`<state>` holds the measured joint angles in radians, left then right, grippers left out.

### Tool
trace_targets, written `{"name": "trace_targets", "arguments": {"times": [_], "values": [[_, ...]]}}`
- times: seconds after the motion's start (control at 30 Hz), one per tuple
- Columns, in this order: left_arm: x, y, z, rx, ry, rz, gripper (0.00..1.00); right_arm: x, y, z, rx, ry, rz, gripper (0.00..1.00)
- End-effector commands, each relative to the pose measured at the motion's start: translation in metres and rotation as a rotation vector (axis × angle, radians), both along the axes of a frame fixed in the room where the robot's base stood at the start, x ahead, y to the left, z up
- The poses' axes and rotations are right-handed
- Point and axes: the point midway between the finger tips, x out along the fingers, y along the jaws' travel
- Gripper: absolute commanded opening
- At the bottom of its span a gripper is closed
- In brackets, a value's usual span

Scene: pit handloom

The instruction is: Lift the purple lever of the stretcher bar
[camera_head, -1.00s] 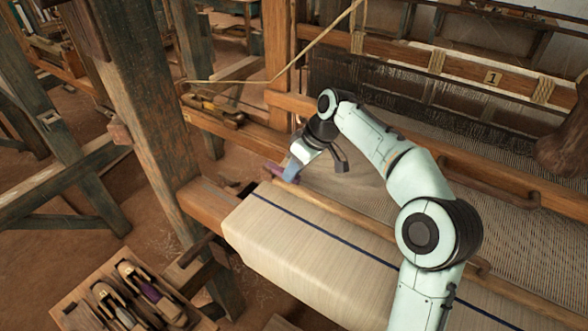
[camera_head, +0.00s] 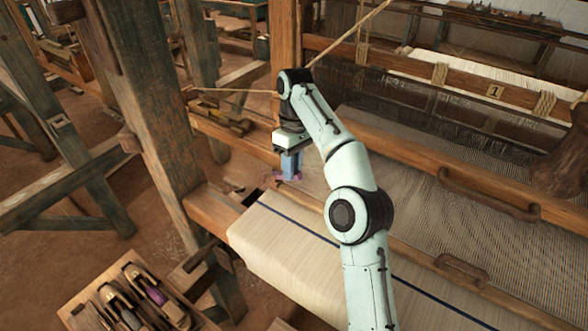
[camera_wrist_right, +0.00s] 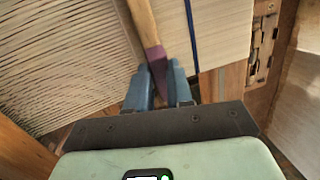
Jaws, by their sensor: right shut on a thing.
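My right gripper (camera_head: 288,170) points down over the left edge of the cloth, its blue fingers at the purple lever. In the right wrist view, the fingers (camera_wrist_right: 158,80) are shut on the purple lever (camera_wrist_right: 155,57), one on each side of it. The lever forms the near end of the wooden stretcher bar (camera_wrist_right: 141,18), which runs away across the cloth. In the head view, only a bit of purple (camera_head: 285,178) shows around the fingertips. My arm covers part of the bar. My left gripper is not in view.
Pale cloth with a dark blue stripe (camera_head: 290,218) wraps over the front beam. A thick loom post (camera_head: 150,120) stands left of the gripper. A wooden tray (camera_head: 70,322) of shuttles is at the lower left. Warp threads (camera_head: 470,225) spread to the right.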

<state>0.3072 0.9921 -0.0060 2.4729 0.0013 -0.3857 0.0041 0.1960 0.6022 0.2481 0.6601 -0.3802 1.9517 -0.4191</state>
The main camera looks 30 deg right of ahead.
Motion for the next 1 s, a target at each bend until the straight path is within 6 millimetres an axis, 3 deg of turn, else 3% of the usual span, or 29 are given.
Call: {"name": "trace_targets", "arguments": {"times": [0.4,0.43,0.5,1.0], "values": [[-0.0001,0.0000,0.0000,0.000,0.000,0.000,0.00,0.0002,0.0012,0.0012,-0.006,0.013,-0.001,0.00],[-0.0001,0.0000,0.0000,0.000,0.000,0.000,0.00,0.0002,0.0012,0.0012,-0.005,0.012,-0.002,0.31],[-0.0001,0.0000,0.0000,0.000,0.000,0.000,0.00,0.0002,0.0011,0.0012,-0.005,0.012,-0.002,0.47],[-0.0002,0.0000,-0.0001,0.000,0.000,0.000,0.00,-0.0008,-0.0004,0.0005,-0.002,0.006,-0.002,0.47]]}}
